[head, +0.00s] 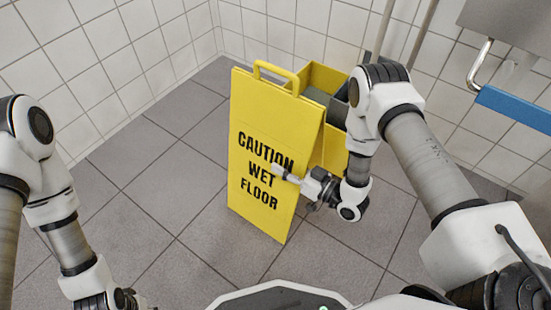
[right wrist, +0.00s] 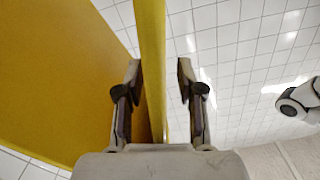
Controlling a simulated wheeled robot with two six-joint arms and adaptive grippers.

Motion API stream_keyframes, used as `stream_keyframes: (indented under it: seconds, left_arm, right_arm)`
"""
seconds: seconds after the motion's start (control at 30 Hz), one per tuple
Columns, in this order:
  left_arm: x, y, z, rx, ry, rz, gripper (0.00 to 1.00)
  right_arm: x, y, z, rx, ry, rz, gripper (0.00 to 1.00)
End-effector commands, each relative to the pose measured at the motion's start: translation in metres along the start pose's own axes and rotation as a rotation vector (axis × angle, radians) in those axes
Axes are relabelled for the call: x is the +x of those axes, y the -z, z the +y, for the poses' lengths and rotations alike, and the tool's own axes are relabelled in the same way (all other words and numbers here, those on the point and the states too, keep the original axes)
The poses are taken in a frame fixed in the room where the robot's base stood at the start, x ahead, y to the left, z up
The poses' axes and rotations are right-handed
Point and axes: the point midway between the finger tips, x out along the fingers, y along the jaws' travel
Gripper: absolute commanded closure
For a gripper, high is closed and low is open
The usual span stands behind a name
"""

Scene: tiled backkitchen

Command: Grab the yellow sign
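The yellow sign (head: 262,125) stands upright on the floor, reading "CAUTION WET FLOOR", with a handle loop on top. My right gripper (head: 284,172) is at its front face, over the lettering toward its right side. In the right wrist view, the fingers of my right gripper (right wrist: 158,78) are spread on either side of a yellow strip of the sign (right wrist: 152,60). A gap shows between the strip and the right finger; contact on the left is unclear. My left gripper (head: 128,299) is only partly in view at the bottom edge, and its fingers cannot be made out.
A yellow bucket (head: 322,78) with a grey part stands close behind the sign. A metal fixture with a blue edge (head: 513,108) is at the upper right. White tiled walls (head: 110,50) meet in the back corner. The grey floor (head: 165,160) left of the sign is clear.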

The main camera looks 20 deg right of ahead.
Motion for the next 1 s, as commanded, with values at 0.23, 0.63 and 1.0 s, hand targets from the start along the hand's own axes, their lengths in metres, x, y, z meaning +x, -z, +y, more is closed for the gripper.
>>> stream_keyframes:
  seconds: [0.23,0.63,1.0]
  left_arm:
    - [-0.001,0.000,0.000,0.000,0.000,0.001,0.60]
    - [-0.001,0.000,0.000,0.000,0.000,0.001,0.60]
    - [-0.021,0.000,0.000,0.000,0.000,0.001,0.60]
  right_arm:
    - [0.000,0.001,0.000,0.000,-0.001,-0.001,0.87]
    - [0.000,0.002,0.000,-0.001,-0.001,0.002,1.00]
    - [0.001,0.029,-0.006,-0.001,-0.001,0.002,1.00]
